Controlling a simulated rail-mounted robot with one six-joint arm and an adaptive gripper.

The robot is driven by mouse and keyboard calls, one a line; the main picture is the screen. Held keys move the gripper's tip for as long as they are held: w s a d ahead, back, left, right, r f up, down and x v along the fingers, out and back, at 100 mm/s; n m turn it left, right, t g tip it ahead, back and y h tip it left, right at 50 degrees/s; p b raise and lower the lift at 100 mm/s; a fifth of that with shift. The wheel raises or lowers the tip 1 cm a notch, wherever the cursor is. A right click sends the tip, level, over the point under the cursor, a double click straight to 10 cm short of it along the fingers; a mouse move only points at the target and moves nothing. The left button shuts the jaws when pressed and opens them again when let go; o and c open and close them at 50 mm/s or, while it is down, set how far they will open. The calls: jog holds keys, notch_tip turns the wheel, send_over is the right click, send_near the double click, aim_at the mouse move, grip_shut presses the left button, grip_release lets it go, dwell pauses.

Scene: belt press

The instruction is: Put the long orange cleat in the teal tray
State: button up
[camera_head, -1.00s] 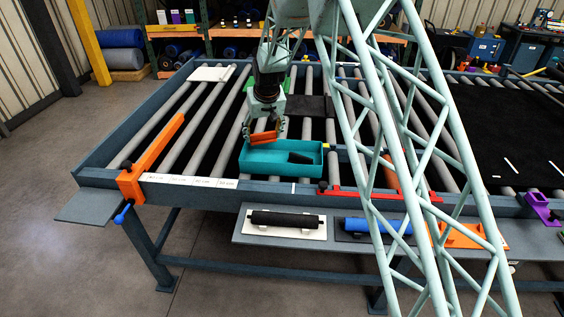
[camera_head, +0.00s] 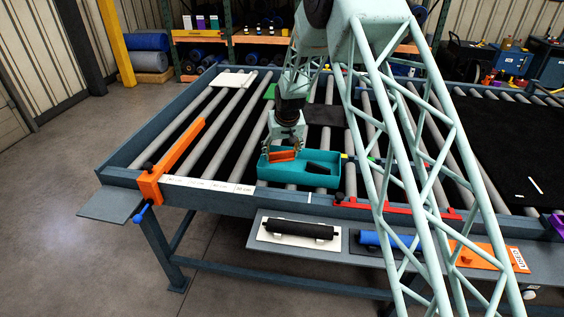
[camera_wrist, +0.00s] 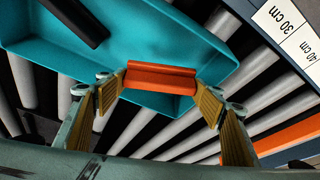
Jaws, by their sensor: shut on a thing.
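The orange cleat (camera_head: 283,155) is held crosswise between the fingers of my gripper (camera_head: 284,150). In the wrist view the cleat (camera_wrist: 160,77) spans from one yellow-padded finger to the other, and my gripper (camera_wrist: 163,88) is shut on it. The teal tray (camera_head: 305,181) stands on the rollers under my gripper. The cleat is over the tray's left part, at about rim height; I cannot tell whether it touches the floor. In the wrist view the tray (camera_wrist: 172,35) lies behind the cleat. A black piece (camera_head: 317,169) lies in the tray's right part.
An orange clamp bar (camera_head: 178,155) crosses the rollers to the left. A labelled scale (camera_head: 205,185) runs along the front rail. A red bar (camera_head: 400,208) is at the front right. A shelf below holds a black roller (camera_head: 300,229) and a blue roller (camera_head: 380,240).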

aim_at(282, 159)
jog(key=shift+f, duration=0.45)
jog(key=shift+f, duration=0.15)
jog(key=shift+f+p, duration=0.35)
jog(key=shift+f, duration=1.35)
jog(key=shift+f, duration=0.2)
jog(key=o, duration=0.9)
jog(key=shift+r, duration=0.25)
jog(key=shift+b+v, duration=0.85)
jog(key=shift+v, duration=5.15)
